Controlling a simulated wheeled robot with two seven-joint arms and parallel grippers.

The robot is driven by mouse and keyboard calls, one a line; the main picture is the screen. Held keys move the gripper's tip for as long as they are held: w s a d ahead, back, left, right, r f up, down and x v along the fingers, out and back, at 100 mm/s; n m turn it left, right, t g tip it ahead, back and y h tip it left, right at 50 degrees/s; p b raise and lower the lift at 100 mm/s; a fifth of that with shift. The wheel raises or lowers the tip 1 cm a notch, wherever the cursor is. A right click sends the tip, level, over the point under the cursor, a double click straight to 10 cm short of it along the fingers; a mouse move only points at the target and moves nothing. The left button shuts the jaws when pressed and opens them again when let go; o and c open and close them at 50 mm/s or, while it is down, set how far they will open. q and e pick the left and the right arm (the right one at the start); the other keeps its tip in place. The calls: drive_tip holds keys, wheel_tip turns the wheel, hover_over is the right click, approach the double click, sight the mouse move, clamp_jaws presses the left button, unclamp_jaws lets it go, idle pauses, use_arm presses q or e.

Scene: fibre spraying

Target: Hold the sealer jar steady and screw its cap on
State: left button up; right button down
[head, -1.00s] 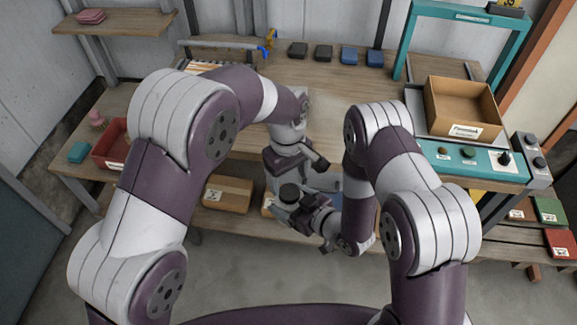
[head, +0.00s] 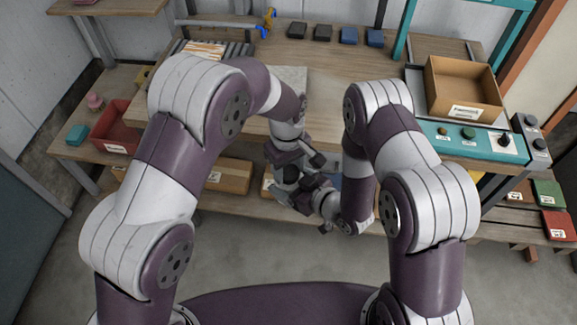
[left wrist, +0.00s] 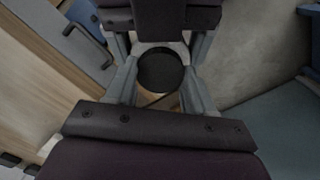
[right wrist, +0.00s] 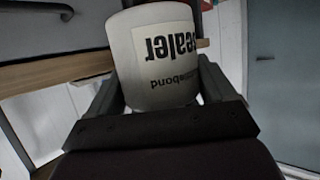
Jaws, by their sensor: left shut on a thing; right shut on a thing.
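The white sealer jar (right wrist: 163,62) stands between the fingers of my right gripper (right wrist: 160,88), its label upside down in the right wrist view. The round black cap (left wrist: 160,71) sits between the fingers of my left gripper (left wrist: 160,78), with a pale edge of the jar showing around it. In the head view the dark cap (head: 290,172) shows between my left gripper, at the far side, and my right gripper, at the near side. The fingers hide the contact between cap and jar, so I cannot tell how tightly it sits.
The wooden workbench (head: 345,95) lies just beyond the grippers. A red bin (head: 118,128) is at left, and a cardboard box (head: 462,88) and teal control panel (head: 470,140) are at right. A lower shelf holds another cardboard box (head: 230,176). The floor in front is clear.

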use_arm(q)
drive_tip(key=m, duration=0.4)
drive_tip(key=shift+m, duration=0.4)
drive_tip(key=m, duration=0.4)
drive_tip(key=shift+m, duration=0.3)
drive_tip(key=o, duration=1.2)
drive_tip(key=shift+c, duration=0.2)
drive_tip(key=shift+d, duration=0.1)
drive_tip(key=shift+r, duration=2.35)
